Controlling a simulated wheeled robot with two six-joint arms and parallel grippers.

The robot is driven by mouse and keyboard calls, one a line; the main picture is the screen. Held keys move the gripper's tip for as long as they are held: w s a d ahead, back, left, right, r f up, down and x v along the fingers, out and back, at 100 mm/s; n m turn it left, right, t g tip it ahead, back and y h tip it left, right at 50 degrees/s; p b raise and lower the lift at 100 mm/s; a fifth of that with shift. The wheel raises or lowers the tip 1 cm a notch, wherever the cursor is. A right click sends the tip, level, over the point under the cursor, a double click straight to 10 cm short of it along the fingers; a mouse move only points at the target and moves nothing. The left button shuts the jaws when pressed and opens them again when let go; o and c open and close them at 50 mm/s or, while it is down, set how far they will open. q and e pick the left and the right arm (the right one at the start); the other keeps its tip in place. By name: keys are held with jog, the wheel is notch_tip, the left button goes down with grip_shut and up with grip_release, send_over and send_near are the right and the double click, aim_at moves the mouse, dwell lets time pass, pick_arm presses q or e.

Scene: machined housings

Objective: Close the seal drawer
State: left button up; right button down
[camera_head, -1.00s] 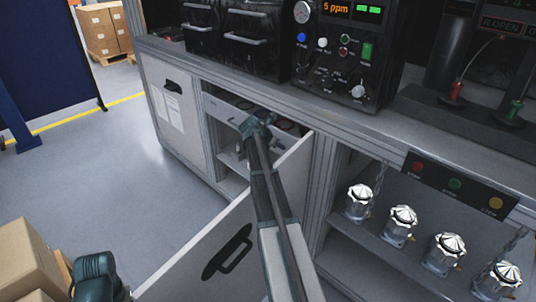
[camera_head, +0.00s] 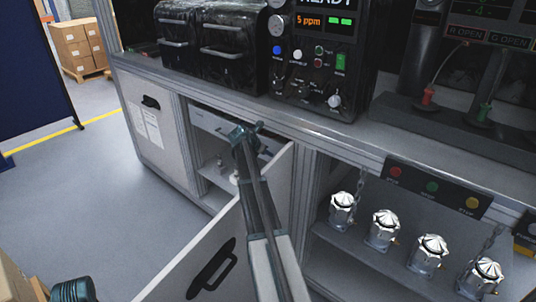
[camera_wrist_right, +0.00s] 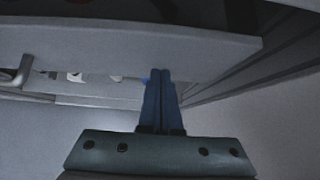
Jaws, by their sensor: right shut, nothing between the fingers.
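The seal drawer (camera_head: 207,121) is a light grey drawer under the bench top, behind the swung-open cabinet door. It stands at least partly open, and my arm hides part of it. A grey panel that looks like its front (camera_wrist_right: 110,45) spans the upper part of the right wrist view. My right gripper (camera_head: 248,131) is at the drawer's right part in the head view. Its blue fingers (camera_wrist_right: 158,75) are together and empty, with the tips at the panel's lower edge; I cannot tell whether they touch.
The open cabinet door (camera_head: 225,250) with a black handle stands out beneath my right arm. Several silver-capped housings (camera_head: 382,228) stand on a shelf to the right. The bench top (camera_head: 330,128) is above the drawer. Clear floor (camera_head: 90,190) lies to the left.

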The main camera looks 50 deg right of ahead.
jog(key=a+f+p+v, duration=0.2)
jog(key=p+v, duration=0.5)
jog(key=v, duration=0.5)
jog(key=shift+s+a+r, duration=0.15)
jog(key=shift+a+r, duration=0.05)
jog(key=shift+r, duration=0.1)
